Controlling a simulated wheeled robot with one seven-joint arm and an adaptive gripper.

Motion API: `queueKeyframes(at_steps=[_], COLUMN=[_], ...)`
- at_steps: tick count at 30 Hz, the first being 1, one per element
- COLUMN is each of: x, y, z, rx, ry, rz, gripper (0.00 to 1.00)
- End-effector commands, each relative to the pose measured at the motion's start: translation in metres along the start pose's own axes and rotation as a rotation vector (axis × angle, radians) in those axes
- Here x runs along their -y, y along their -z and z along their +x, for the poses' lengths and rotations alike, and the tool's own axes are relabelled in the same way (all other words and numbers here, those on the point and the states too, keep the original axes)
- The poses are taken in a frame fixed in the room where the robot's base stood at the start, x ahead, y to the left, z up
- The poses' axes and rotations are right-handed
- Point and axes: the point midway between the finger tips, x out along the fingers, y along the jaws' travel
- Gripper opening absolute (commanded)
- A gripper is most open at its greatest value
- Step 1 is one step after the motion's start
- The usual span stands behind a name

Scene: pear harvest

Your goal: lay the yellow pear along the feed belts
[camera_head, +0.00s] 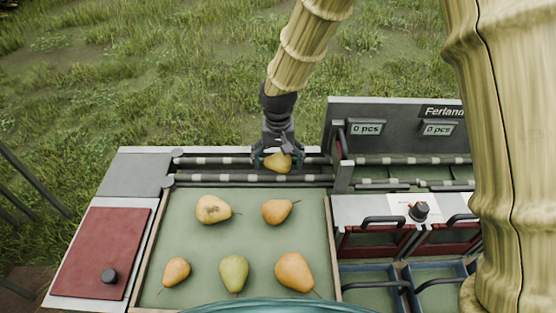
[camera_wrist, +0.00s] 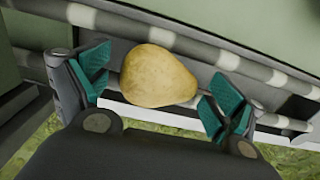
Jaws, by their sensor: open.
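A yellow pear (camera_head: 278,162) lies at the feed belts (camera_head: 220,179), two striped parallel rails along the back of the bench. In the wrist view the pear (camera_wrist: 157,76) sits between the two rails, its length roughly along them. My gripper (camera_head: 275,155) is over the belts, coming down from above. In the wrist view my gripper (camera_wrist: 155,88) is open, with one teal finger pad on each side of the pear and a visible gap to each. The pear's underside is hidden.
A green tray (camera_head: 200,258) in front holds several yellow and green pears. A grey unit (camera_head: 390,112) with counter displays stands right of my gripper. Blue bins (camera_head: 365,290) and a red panel (camera_head: 103,250) flank the tray.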

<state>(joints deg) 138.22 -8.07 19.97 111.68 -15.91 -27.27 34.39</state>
Motion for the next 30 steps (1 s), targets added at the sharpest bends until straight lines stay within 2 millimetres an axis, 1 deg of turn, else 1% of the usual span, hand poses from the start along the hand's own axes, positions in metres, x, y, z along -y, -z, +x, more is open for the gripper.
queueKeyframes(at_steps=[4,8,21,25,30], x=[0.0,0.0,0.0,0.0,0.0], y=[0.0,0.001,0.001,0.001,0.0], z=[-0.004,-0.016,-0.092,-0.107,-0.118], rx=[-0.001,-0.003,-0.003,-0.001,0.0], ry=[0.0,0.001,0.001,0.001,0.0], rz=[0.0,0.001,0.0,0.001,0.0], gripper=[0.94,0.94,0.94,0.94,0.94])
